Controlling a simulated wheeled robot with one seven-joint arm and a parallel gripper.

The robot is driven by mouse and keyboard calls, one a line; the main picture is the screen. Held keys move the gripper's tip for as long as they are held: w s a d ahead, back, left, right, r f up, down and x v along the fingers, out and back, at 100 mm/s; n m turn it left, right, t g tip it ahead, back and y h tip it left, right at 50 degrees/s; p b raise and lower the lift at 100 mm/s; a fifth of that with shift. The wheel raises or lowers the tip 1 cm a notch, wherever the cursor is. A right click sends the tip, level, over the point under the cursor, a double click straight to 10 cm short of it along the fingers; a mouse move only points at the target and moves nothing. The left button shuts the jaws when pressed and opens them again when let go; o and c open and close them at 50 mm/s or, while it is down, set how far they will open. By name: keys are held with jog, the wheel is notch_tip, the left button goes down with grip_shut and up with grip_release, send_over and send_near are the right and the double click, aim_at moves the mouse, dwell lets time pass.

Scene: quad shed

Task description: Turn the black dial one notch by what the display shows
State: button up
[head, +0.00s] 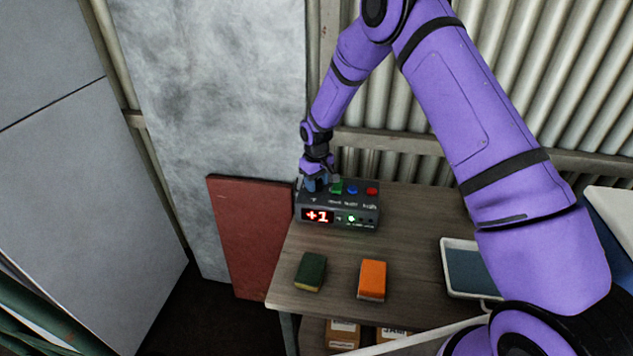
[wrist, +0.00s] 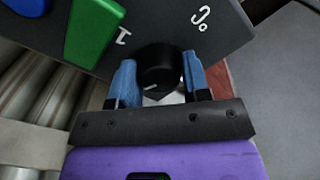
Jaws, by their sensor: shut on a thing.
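The dark control box (head: 340,203) stands at the back left of the wooden table. Its red display (head: 317,216) reads "+1", and a small green light (head: 351,218) glows beside it. The black dial (wrist: 158,68) shows in the wrist view, with a short white mark on its face. A white "1" and another rotated white character are printed on the panel near it. My gripper (wrist: 159,80) is shut on the dial, with a blue finger on each side. In the head view my gripper (head: 316,180) comes down on the box's left end and hides the dial.
Green (head: 337,187), blue (head: 352,189) and red (head: 372,191) buttons sit right of my gripper. A dark green sponge (head: 311,271) and an orange block (head: 372,280) lie in front. A tray (head: 447,262) is at right; a red board (head: 250,235) leans left.

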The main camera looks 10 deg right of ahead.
jog(key=n, duration=0.4)
jog(key=shift+n, duration=0.3)
jog(key=n, duration=0.4)
jog(key=shift+n, duration=0.3)
jog(key=o, duration=0.9)
jog(key=shift+r, duration=0.1)
notch_tip(320, 180, up, 11)
jog(key=shift+f, duration=0.2)
